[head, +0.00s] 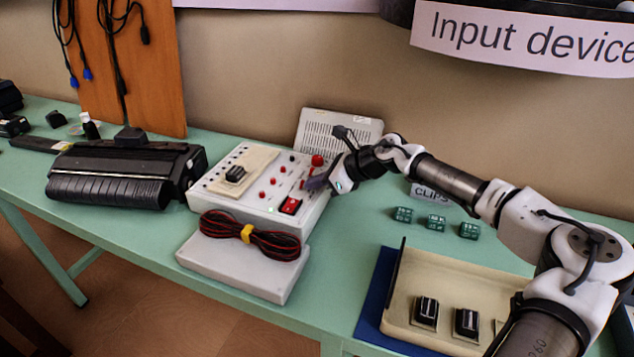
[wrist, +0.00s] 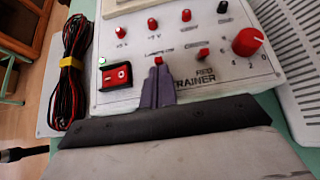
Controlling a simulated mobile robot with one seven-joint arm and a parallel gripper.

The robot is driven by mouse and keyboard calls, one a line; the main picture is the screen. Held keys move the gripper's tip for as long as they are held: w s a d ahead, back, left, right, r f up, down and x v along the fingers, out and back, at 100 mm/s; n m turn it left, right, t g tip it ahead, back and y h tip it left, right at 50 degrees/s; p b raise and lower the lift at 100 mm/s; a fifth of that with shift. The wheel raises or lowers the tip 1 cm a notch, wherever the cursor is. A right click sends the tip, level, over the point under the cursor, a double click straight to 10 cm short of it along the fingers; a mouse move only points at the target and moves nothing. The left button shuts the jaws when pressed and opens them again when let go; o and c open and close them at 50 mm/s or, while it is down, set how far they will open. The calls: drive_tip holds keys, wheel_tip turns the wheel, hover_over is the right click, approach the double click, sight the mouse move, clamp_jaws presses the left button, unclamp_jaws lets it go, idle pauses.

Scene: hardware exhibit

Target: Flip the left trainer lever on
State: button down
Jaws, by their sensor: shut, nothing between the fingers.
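The white trainer box (head: 262,188) stands on the green table, with red posts, a red knob and small red levers on its top. In the wrist view, the left lever (wrist: 158,60) shows as a small red tip just beyond my fingertips. The right lever (wrist: 203,53) stands to its right, clear of the fingers. My gripper (wrist: 159,74) has its purple fingers shut together and empty, at the near side of the left lever. I cannot tell whether they touch it. In the head view, my gripper (head: 314,183) is low over the trainer's right part.
A red rocker switch (wrist: 115,75) lies left of my fingers, near a lit green lamp (wrist: 102,61). The red knob (wrist: 249,41) is to the right. A cable bundle (head: 250,234) lies in front. A grey vented box (head: 338,130) stands behind.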

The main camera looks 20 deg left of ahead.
drive_tip(key=shift+a+r+h, duration=0.15)
drive_tip(key=shift+a+h, duration=0.1)
drive_tip(key=shift+h, duration=0.15)
drive_tip(key=shift+a+r+b, duration=0.35)
drive_tip(key=shift+a+b, duration=0.1)
drive_tip(key=shift+b, duration=0.4)
drive_tip(key=shift+r, duration=0.2)
drive_tip(key=shift+r+p, duration=0.45)
drive_tip(key=shift+r, duration=0.25)
